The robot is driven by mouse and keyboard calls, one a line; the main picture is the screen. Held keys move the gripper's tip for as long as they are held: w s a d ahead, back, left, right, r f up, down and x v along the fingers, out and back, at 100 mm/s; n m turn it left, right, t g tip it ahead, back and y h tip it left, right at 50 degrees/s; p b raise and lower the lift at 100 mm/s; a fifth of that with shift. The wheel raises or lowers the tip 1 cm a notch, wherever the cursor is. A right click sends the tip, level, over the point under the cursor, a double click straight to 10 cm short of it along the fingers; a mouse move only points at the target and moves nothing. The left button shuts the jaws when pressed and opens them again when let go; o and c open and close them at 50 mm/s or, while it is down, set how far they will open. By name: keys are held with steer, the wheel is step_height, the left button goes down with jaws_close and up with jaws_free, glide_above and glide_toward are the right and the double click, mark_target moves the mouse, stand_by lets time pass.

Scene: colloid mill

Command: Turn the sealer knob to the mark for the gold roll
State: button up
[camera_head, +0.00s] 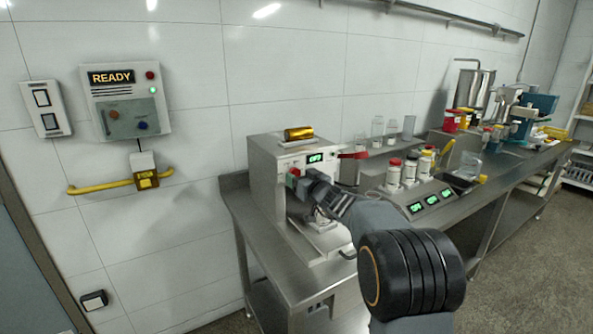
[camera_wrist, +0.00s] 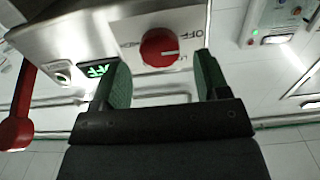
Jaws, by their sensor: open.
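The sealer knob (camera_wrist: 159,47) is a red disc with a white pointer line, on a pale label panel of the steel sealer (camera_head: 262,165). In the wrist view the line points right, close to the OFF lettering; the MED and LO lettering is partly hidden. My gripper (camera_wrist: 160,64) is open, its green-padded fingers to either side of the knob and apart from it. In the head view my gripper (camera_head: 297,182) is at the sealer's front and mostly hides the knob. The gold roll (camera_head: 298,133) lies on top of the sealer.
A lit green display (camera_head: 315,157) on the sealer seems to read OFF. A red lever (camera_head: 353,155) sticks out at its right. Capped jars (camera_head: 393,173) and more green displays stand further right. A wall panel (camera_head: 122,100) reads READY.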

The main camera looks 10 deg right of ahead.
mark_target(294, 173)
steer(key=shift+p+x, duration=0.4)
steer(key=shift+x, duration=1.1)
steer(key=c, duration=0.9)
steer(key=shift+f+b, duration=0.1)
steer(key=shift+b, duration=0.2)
